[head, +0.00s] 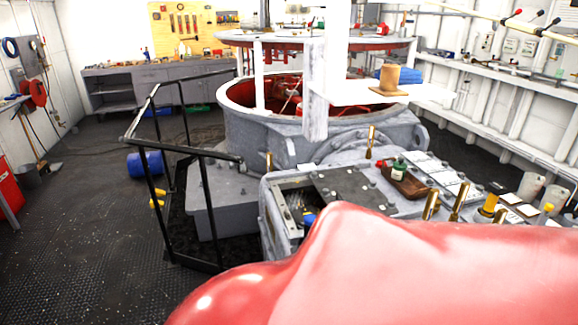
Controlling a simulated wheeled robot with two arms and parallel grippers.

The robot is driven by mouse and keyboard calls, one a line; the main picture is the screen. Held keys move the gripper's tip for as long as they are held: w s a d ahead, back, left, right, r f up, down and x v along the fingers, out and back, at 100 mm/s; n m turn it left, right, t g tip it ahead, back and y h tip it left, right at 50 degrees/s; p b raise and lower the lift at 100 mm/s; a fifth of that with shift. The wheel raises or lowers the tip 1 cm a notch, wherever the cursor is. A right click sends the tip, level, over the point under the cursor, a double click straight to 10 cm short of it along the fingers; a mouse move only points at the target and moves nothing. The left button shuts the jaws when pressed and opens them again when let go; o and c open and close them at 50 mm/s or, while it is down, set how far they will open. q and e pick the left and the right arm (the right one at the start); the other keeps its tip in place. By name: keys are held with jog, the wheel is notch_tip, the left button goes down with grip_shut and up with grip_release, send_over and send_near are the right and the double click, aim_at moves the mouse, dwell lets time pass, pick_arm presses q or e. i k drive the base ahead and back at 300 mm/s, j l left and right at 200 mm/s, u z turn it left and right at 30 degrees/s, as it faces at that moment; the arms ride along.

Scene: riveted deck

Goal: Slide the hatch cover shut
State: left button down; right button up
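The hatch cover appears to be a dark grey flat plate (352,187) on top of the grey machine housing (275,226) in the middle of the head view. To the left of the plate is a partly open rectangular opening (292,200), with metal parts and something blue inside. The plate covers the area to the right of this opening. A large smooth red shape fills the foreground and hides the near side of the housing; I cannot tell whether it is mine. Neither gripper shows.
A brown tray (408,186) with small red and green items sits right of the plate. Brass upright pins (370,142) stand around the housing top. A black railing (150,185) stands left. A blue drum (144,163) lies beyond it. Dark floor (75,235) is clear at left.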

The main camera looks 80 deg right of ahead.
aim_at(348, 184)
jog(key=i+z, duration=0.3)
jog(key=i, duration=0.15)
jog(key=i+j+z, duration=0.25)
jog(key=i, duration=0.2)
jog(key=i+l+z, duration=0.25)
jog(key=i+z, duration=0.2)
jog(key=i+l+z, duration=0.1)
jog(key=i+z, duration=0.25)
jog(key=z, duration=0.15)
jog(key=i+j+z, duration=0.1)
jog(key=i+z, duration=0.35)
jog(key=i+j+z, duration=0.2)
jog(key=i+z, duration=0.25)
jog(key=i+l+z, duration=0.2)
jog(key=z, duration=0.2)
jog(key=i+z, duration=0.65)
jog(key=z, duration=0.2)
